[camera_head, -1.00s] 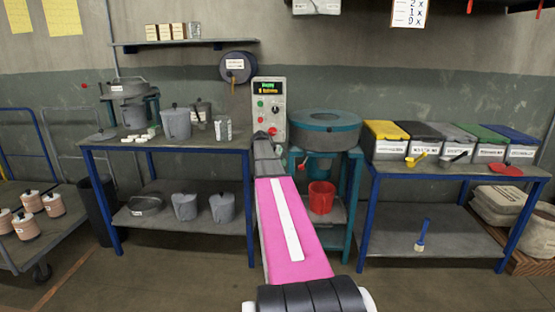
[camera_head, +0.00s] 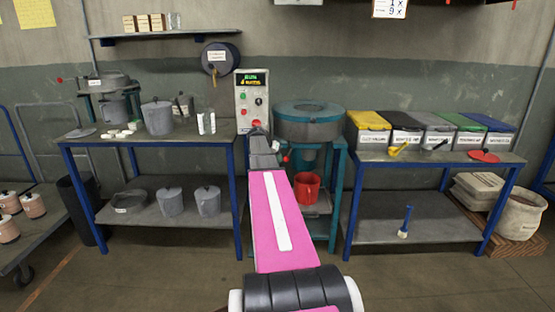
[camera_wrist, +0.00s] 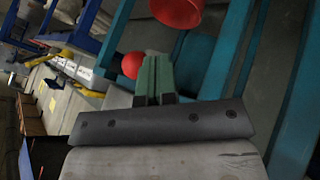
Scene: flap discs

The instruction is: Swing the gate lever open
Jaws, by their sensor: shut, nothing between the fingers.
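The teal and grey hopper machine (camera_head: 309,122) stands in the middle, with a small red-knobbed lever (camera_head: 286,158) low on its left side. I take this as the gate lever. In the wrist view the red knob (camera_wrist: 132,65) is just left of my gripper (camera_wrist: 155,76), close to its green fingertips. The fingers are together with nothing between them. Whether they touch the lever is unclear, and most of its arm is hidden. A red bucket (camera_head: 307,188) sits below the hopper; it also shows at the top of the wrist view (camera_wrist: 176,8).
A control box (camera_head: 252,102) with a lit display stands left of the hopper. Blue-legged tables flank the machine; the left one holds a grey jug (camera_head: 157,117), the right one lidded bins (camera_head: 407,132). Teal frame legs (camera_head: 336,200) stand close around the bucket.

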